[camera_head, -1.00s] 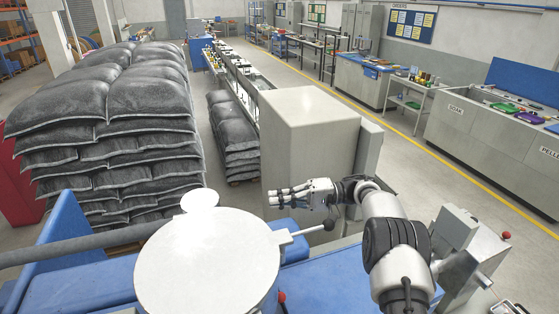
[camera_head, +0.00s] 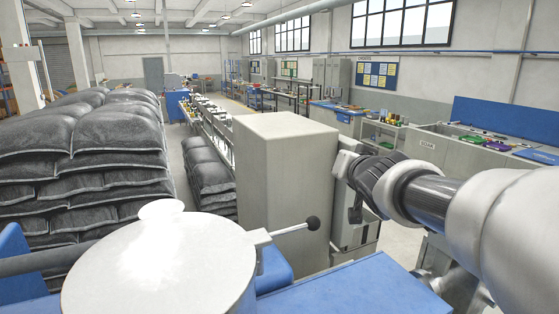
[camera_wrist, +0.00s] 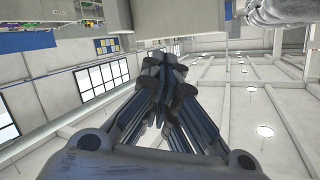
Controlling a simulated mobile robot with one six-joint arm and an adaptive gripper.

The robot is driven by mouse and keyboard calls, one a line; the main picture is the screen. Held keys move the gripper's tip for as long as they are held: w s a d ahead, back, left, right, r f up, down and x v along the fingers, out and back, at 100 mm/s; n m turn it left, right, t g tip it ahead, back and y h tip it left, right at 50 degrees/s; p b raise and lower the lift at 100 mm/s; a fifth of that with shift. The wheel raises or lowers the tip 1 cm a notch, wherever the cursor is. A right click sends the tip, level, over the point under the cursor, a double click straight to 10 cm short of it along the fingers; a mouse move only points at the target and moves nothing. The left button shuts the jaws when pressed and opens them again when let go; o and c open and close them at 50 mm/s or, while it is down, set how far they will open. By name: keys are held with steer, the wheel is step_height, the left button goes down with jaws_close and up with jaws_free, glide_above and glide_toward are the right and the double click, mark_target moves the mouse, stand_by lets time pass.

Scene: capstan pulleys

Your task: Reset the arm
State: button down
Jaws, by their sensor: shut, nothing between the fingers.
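My gripper (camera_wrist: 165,75) shows in the wrist view with its dark fingers drawn together and nothing between them. Behind the fingers are the ceiling and windows, seen tilted. In the head view my arm reaches in from the right edge, and its wrist is beside the tall grey cabinet (camera_head: 285,190). I cannot tell whether the arm touches the cabinet.
A white round lid with a black-knobbed lever (camera_head: 312,223) is close in front. Stacked dark sacks (camera_head: 85,165) fill the left. A blue surface (camera_head: 350,290) lies below my arm. A grey counter (camera_head: 450,148) stands at the right, with open floor before it.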

steer(key=s+f+n+g+b, duration=0.2)
steer(key=s+f+g+b, duration=0.2)
steer(key=s+f, duration=1.1)
steer(key=s+f+n+g+b, duration=0.1)
steer(key=s+f+g+b, duration=0.4)
steer(key=s+f, duration=1.1)
steer(key=s+g, duration=0.1)
steer(key=s, duration=0.6)
steer(key=shift+s+n+g, duration=0.3)
steer(key=shift+s+n, duration=0.1)
steer(key=shift+a, duration=0.15)
